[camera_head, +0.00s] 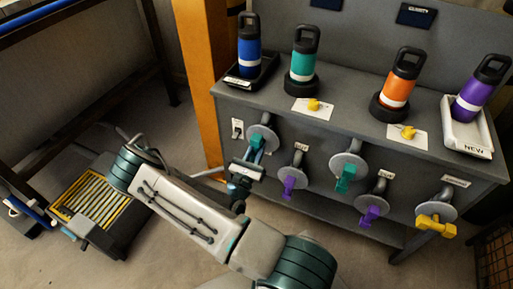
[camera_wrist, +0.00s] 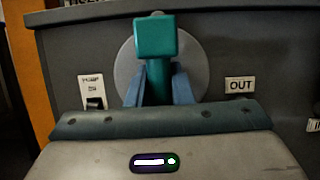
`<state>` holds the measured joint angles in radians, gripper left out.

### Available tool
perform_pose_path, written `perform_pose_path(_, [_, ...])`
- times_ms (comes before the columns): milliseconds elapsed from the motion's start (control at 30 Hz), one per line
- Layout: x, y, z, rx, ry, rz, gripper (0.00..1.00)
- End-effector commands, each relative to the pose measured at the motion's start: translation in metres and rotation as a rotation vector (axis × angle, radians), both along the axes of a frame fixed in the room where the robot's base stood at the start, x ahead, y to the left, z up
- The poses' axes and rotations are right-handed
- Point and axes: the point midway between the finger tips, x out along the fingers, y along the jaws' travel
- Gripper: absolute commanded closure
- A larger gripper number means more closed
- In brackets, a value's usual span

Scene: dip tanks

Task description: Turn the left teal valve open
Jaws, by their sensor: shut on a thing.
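The left teal valve (camera_head: 262,132) sits on the front panel of the grey bench, at its left end, with a round grey plate behind it. In the wrist view its teal handle (camera_wrist: 155,40) has a square block at the top and a narrower stem below. My gripper (camera_wrist: 158,88) has its two blue fingers on either side of that stem and is shut on it. In the head view my gripper (camera_head: 252,160) is at this valve and hides part of the handle. A second teal valve (camera_head: 346,175) is farther right, with its handle hanging down.
Purple valves (camera_head: 290,184) (camera_head: 371,213) and a yellow valve (camera_head: 437,224) line the panel to the right. Bottles stand on the bench top (camera_head: 345,105). An orange post (camera_head: 203,70) is close left of the bench. An OUT label (camera_wrist: 240,85) and a small switch (camera_wrist: 94,102) flank the valve.

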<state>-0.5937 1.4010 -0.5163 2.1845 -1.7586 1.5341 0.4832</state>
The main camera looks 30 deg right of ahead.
Motion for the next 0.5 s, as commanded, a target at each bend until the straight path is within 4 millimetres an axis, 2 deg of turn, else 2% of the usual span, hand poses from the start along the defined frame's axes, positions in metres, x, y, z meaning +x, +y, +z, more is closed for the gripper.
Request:
perform_pose_path(333, [0.0001, 0.0005, -0.0005, -0.004, 0.005, 0.001, 1.00])
perform_pose_path(367, [0.0001, 0.0005, -0.0005, -0.004, 0.005, 0.001, 0.74])
perform_pose_path(400, [0.0001, 0.0005, -0.0005, -0.003, 0.004, 0.001, 0.63])
perform_pose_path(433, [0.0000, 0.0005, -0.0005, -0.003, 0.004, 0.001, 0.58])
perform_pose_path(500, [0.0001, 0.0004, -0.0003, -0.003, 0.004, 0.001, 0.58])
